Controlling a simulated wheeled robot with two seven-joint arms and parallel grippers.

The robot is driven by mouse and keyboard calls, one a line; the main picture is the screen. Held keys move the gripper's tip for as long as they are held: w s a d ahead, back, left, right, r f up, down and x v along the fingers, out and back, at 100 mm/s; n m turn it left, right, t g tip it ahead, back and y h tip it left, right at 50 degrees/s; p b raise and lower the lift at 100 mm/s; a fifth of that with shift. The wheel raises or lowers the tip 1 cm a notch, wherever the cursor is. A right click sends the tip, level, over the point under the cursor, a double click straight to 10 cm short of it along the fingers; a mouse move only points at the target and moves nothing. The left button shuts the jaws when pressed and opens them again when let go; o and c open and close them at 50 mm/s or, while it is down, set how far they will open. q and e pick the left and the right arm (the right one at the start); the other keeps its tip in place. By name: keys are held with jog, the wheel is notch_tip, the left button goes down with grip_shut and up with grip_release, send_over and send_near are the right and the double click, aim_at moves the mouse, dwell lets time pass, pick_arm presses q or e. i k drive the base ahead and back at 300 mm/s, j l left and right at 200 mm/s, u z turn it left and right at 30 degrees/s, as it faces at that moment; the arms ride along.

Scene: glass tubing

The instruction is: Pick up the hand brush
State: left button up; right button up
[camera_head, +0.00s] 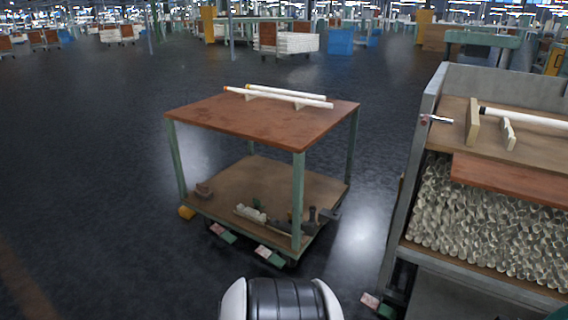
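A small pale, long object (250,213), which looks like a hand brush with light bristles, lies on the lower shelf (262,178) of a table cart, near its front edge. It is small in the picture, so I cannot be sure of its kind. Dark tools (312,218) lie just right of it, partly behind the cart's front green leg. Neither of my grippers is in view. A rounded black and white part at the bottom middle appears to be mine.
Two white tubes (290,97) rest on the cart's brown top (215,118). At right, a grey rack (430,105) holds many stacked tubes (480,225). Dark floor (90,170) is clear at left.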

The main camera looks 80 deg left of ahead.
aim_at(201, 191)
jog(key=u, duration=3.35)
